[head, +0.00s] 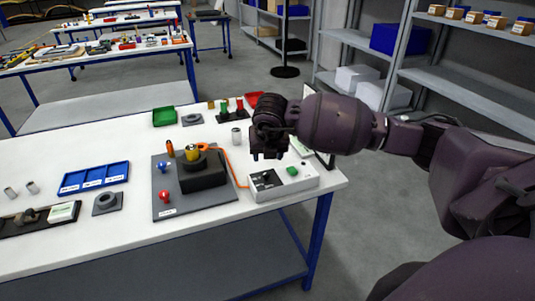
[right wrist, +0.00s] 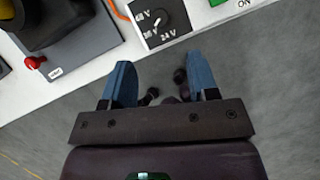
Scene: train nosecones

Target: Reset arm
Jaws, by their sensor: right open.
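My right arm comes in from the right in the head view. My right gripper (head: 267,151) hangs above the grey-white control box (head: 283,184) near the table's right end. In the right wrist view my right gripper (right wrist: 160,72) has its two blue fingers apart with nothing between them. Beyond the fingertips lie the table edge and the box's black dial panel (right wrist: 160,20), marked with voltages including 24 V. A green button (head: 292,171) sits on the box. My left gripper is in neither view.
Left of the box, a grey plate (head: 165,205) carries a black block (head: 203,176) with a yellow top and red and blue knobs. An orange cable links it to the box. A blue tray (head: 95,178) lies farther left. Shelves (head: 460,85) stand at the right.

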